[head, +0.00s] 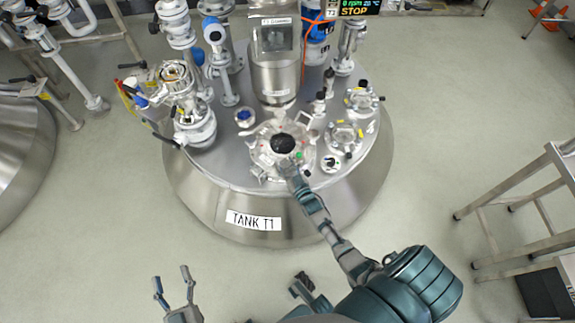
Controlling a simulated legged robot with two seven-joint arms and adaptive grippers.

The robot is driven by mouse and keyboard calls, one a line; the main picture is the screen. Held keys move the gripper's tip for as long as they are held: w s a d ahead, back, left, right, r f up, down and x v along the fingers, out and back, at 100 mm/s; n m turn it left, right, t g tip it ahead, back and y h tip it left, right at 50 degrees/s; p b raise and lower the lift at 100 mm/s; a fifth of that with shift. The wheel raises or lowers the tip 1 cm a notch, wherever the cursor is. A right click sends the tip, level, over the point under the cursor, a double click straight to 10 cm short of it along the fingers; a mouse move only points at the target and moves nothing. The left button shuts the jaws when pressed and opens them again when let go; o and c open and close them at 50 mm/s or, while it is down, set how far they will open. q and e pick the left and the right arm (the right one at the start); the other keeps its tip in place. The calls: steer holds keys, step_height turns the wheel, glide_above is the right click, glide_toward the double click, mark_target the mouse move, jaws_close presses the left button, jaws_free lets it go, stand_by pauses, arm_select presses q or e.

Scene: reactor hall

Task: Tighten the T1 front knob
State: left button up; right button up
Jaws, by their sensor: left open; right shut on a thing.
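Tank T1 (226,196) stands in the middle of the head view, a round steel vessel with its label on the front. A round hatch (262,158) with a dark centre (283,143) sits on the front part of its lid, with small fittings around its rim. My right gripper (291,168) reaches the hatch's front rim and is shut on the front knob there. The gripper mostly hides the knob. A small green spot shows just beside it. My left gripper (172,286) is open and empty, above the floor in front of the tank.
Pipes and valves (195,125) crowd the lid's left side. A steel column (275,75) rises behind the hatch, and smaller ports (343,135) lie to its right. A metal step frame (515,205) stands at the right. The floor before the tank is clear.

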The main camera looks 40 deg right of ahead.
arm_select(q)
steer(key=shift+f+g, duration=0.5)
steer(key=shift+f, duration=0.1)
arm_select(e)
steer(key=shift+w+r+m+g+h, duration=0.1)
steer(key=shift+m+g+h, duration=0.3)
steer(key=shift+m+h, duration=1)
arm_select(q)
steer(key=shift+f, duration=0.1)
arm_select(e)
steer(key=shift+n+h, duration=0.3)
steer(key=shift+h, duration=0.1)
arm_select(q)
steer(key=shift+a, duration=0.1)
arm_select(e)
steer(key=shift+r, duration=0.1)
steer(key=o, duration=1.2)
steer(key=shift+s+a+f, duration=0.15)
steer(key=shift+s+f, duration=0.05)
steer(key=shift+s, duration=0.2)
steer(key=v, duration=1.1)
steer(key=shift+s+r, duration=0.1)
steer(key=shift+r, duration=0.05)
